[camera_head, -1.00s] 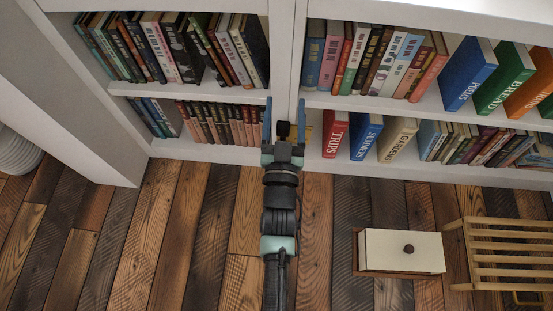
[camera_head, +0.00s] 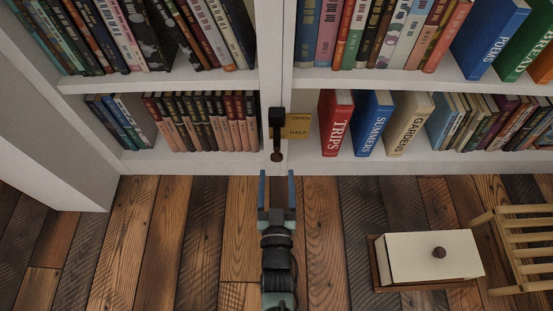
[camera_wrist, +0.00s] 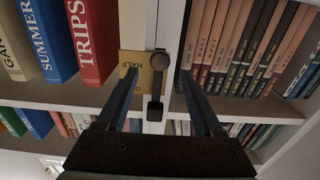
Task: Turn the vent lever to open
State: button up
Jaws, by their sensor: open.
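The vent lever (camera_head: 277,135) is on the white upright between two bookcase sections. It stands vertical, with a black block at its upper end and a round brown knob at its lower end. A yellow plate (camera_head: 299,126) beside it on the right reads OPEN above HALF; anything lower on it is not readable. My gripper (camera_head: 277,182) is open and empty, just below the lever in the head view. In the wrist view, which is upside down, the lever (camera_wrist: 157,85) appears between the spread fingers (camera_wrist: 158,95), with no visible grip on it.
Books fill the shelves on both sides, with a red TRIPS book (camera_head: 336,124) right of the plate. A cream box with a dark knob (camera_head: 430,256) and a wooden slatted piece (camera_head: 525,240) stand on the floor at right. The plank floor at left is clear.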

aim_at(277, 159)
jog(key=w+b, duration=0.3)
jog(key=w, duration=0.3)
jog(key=shift+f, duration=0.2)
jog(key=shift+w+r+b, duration=0.15)
jog(key=shift+w+b, duration=0.15)
jog(key=shift+w, duration=0.25)
grip_shut()
dwell(0.7)
